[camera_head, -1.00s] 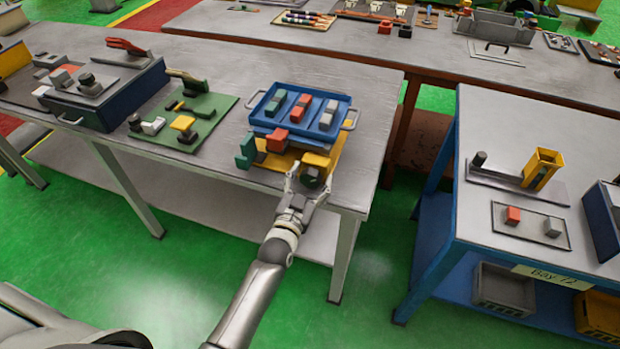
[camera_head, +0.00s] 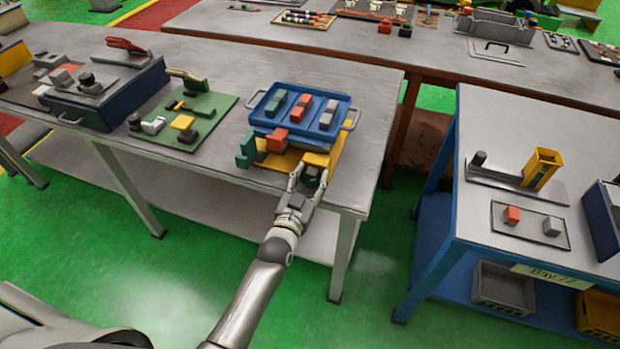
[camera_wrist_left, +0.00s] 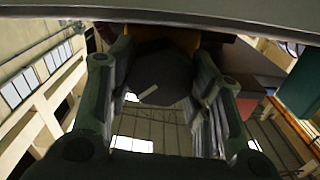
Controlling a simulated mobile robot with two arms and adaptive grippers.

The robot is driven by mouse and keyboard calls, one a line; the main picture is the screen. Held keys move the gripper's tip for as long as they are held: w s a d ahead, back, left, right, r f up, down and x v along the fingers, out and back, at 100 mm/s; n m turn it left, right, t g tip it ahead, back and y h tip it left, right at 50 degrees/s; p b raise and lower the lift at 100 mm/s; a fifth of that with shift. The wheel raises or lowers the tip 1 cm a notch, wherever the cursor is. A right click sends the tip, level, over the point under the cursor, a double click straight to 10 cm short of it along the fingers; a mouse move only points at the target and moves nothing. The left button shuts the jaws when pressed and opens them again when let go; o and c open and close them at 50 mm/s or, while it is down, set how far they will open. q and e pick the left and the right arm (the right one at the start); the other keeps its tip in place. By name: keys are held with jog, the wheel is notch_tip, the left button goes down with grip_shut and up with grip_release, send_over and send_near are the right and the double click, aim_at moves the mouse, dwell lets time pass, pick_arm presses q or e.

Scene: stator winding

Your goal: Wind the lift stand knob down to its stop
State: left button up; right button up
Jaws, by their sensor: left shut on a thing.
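The lift stand (camera_head: 290,160) is at the front right of the near bench, with a yellow base and a blue tray (camera_head: 341,97) on top. Its dark knob (camera_head: 312,173) is at the front right corner of the stand, beside a yellow block. My left gripper (camera_head: 309,178) is at the bench's front edge, shut on the knob. In the left wrist view the dark round knob (camera_wrist_left: 160,75) with a pale mark on its face sits between the two fingers (camera_wrist_left: 158,95). My right gripper is not in view.
The tray holds green, red and grey blocks. A green board (camera_head: 205,110) with parts lies left of the stand, and a blue box (camera_head: 130,103) is farther left. A blue cart (camera_head: 480,222) stands to the right across a floor gap.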

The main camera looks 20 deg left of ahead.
pick_arm(q)
jog(key=n, duration=0.5)
jog(key=shift+a+f+n, duration=0.1)
jog(key=shift+n, duration=1.9)
jog(key=o, duration=1)
jog(key=shift+c, duration=0.2)
jog(key=shift+o, duration=0.2)
jog(key=shift+s, duration=0.1)
jog(key=shift+s+f, duration=0.2)
jog(key=shift+s, duration=0.35)
jog(key=s, duration=0.6)
jog(key=shift+s+r, duration=0.35)
jog(key=shift+s, duration=0.05)
